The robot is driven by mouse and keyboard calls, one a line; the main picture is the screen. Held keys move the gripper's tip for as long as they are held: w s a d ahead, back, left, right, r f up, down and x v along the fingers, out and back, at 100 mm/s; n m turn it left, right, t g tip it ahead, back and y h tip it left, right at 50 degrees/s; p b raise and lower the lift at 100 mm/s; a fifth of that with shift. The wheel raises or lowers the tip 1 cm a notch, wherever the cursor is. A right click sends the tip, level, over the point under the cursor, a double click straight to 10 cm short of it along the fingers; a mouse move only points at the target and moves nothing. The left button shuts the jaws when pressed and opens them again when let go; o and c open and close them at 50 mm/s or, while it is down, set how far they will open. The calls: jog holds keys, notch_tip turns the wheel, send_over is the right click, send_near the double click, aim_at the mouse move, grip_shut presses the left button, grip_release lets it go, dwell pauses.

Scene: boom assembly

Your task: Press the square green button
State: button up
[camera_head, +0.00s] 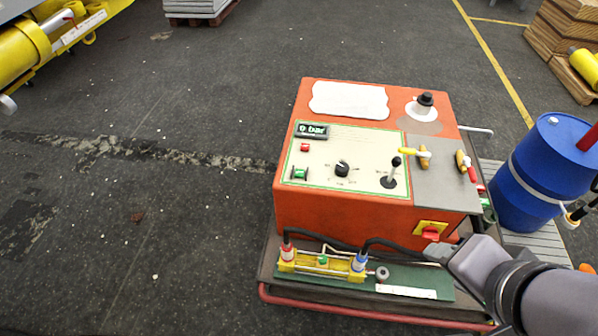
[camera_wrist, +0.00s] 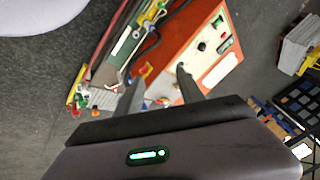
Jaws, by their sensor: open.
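The square green button (camera_head: 299,174) is at the lower left of the cream panel (camera_head: 335,190) on top of the orange console (camera_head: 335,212), below a small red button (camera_head: 305,147). In the wrist view the green button (camera_wrist: 217,20) is small, near the top edge. My gripper (camera_wrist: 158,86) is open, with its two fingers apart and nothing seen held between them. In the head view my arm comes in from the lower right, with its end near the console's front right corner, apart from the green button.
The panel also bears a "0 bar" display (camera_head: 311,130), a black knob (camera_head: 342,169) and a black lever (camera_head: 390,175). A yellow cylinder (camera_head: 322,262) with hoses lies in front. A blue barrel (camera_head: 545,170) stands to the right.

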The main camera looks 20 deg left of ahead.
grip_shut()
dwell(1.5)
